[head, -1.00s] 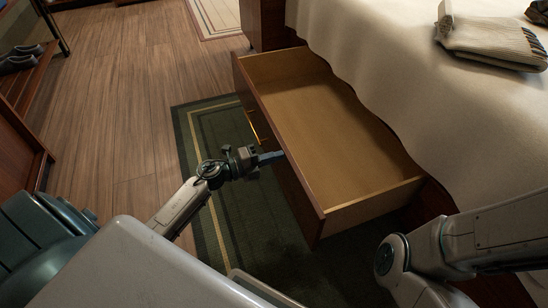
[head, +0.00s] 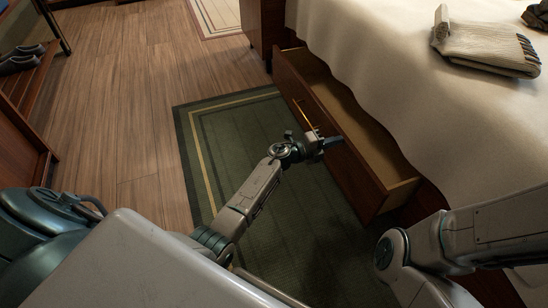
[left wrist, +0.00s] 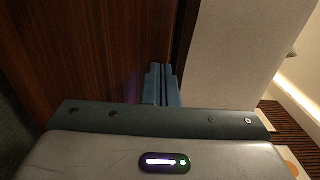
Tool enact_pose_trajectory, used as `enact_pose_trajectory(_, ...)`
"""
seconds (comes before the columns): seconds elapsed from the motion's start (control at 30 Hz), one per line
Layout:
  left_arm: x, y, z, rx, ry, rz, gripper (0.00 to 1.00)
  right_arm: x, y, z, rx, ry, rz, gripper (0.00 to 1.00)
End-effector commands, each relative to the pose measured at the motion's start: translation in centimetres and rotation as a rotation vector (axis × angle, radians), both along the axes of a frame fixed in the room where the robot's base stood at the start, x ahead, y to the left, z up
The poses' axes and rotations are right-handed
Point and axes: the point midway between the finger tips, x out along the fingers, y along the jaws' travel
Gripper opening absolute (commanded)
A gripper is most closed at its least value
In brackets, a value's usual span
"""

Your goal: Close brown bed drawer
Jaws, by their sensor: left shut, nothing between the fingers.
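The brown bed drawer (head: 335,140) sticks part of the way out from under the bed in the head view. Its light wooden inside is empty where I can see it, and a brass-coloured handle (head: 303,114) is on its front. My left gripper (head: 332,141) is shut and empty, with its fingertips at the drawer front, near the top edge. In the left wrist view, the shut fingers (left wrist: 161,84) point at the dark brown wood (left wrist: 95,50); I cannot tell whether they touch it. My right gripper is out of view; only part of my right arm shows.
The bed (head: 400,60) has a cream cover hanging over the drawer opening, with a folded knitted blanket (head: 487,48) on top. A green rug (head: 290,215) lies on the wooden floor below the drawer. A rack with shoes (head: 22,60) stands at the far left. The floor between is clear.

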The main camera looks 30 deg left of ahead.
Motion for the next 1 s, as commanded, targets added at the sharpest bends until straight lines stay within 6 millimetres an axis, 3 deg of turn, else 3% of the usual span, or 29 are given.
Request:
enact_pose_trajectory(0.2,4.2,-3.6,-0.2,-0.002,-0.001,0.0,0.0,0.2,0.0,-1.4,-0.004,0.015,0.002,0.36)
enact_pose_trajectory(0.4,6.2,-5.3,-0.2,-0.001,0.001,0.0,0.0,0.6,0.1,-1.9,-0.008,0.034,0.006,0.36)
enact_pose_trajectory(1.0,6.9,-5.8,-0.1,0.0,0.001,0.002,0.0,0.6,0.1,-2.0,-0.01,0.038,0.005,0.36)
